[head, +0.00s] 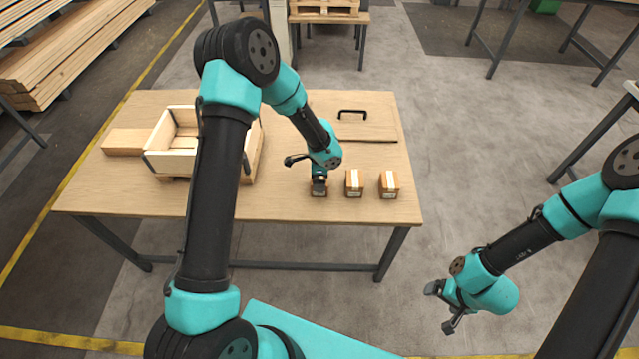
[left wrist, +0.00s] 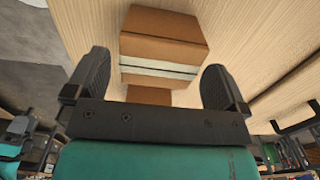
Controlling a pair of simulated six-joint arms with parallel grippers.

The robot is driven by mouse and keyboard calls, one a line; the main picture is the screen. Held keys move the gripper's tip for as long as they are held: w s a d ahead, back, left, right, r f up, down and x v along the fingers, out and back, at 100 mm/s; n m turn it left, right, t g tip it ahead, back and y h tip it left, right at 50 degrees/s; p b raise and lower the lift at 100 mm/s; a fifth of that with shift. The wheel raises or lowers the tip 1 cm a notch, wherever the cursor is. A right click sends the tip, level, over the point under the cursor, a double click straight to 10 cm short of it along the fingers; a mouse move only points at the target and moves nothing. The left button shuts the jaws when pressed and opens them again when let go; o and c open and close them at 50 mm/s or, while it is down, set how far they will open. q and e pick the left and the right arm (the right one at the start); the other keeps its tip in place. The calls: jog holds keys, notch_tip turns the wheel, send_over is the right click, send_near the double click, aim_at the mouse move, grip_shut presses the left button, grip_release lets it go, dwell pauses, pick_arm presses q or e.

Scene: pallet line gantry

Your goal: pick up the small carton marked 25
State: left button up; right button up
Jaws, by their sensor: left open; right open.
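Three small brown cartons with pale tape stand in a row near the table's front edge: the left one (head: 319,193), the middle one (head: 354,184) and the right one (head: 389,185). Their numbers are too small to read, so I cannot tell which is marked 25. My left gripper (head: 319,183) is over the left carton and partly hides it. In the left wrist view my open left gripper (left wrist: 157,76) has a taped carton (left wrist: 163,48) between and beyond its fingers; contact cannot be told. My right gripper (head: 441,308) is open and empty, off the table at the right.
The wooden table (head: 270,208) also holds an open wooden crate (head: 170,162) at the left and a flat wooden block (head: 124,142) beside it. A black handle (head: 352,112) is on a board behind the cartons. The front right table corner is clear.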

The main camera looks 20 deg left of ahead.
pick_arm(q)
jog(key=shift+f, duration=2.4)
jog(key=shift+c, duration=0.3)
jog(key=c, duration=0.9)
jog(key=shift+r, duration=0.15)
jog(key=shift+c, duration=0.2)
jog(key=shift+r, duration=1.55)
jog(key=shift+s+r, duration=0.15)
jog(key=shift+s, duration=0.1)
jog(key=s+d, duration=0.3)
jog(key=s, duration=0.4)
jog(key=s+d+r, duration=0.1)
jog(key=s+d, duration=0.1)
jog(key=s, duration=0.5)
jog(key=shift+s+d+r, duration=0.2)
jog(key=shift+s+d, duration=0.05)
jog(key=shift+d, duration=0.15)
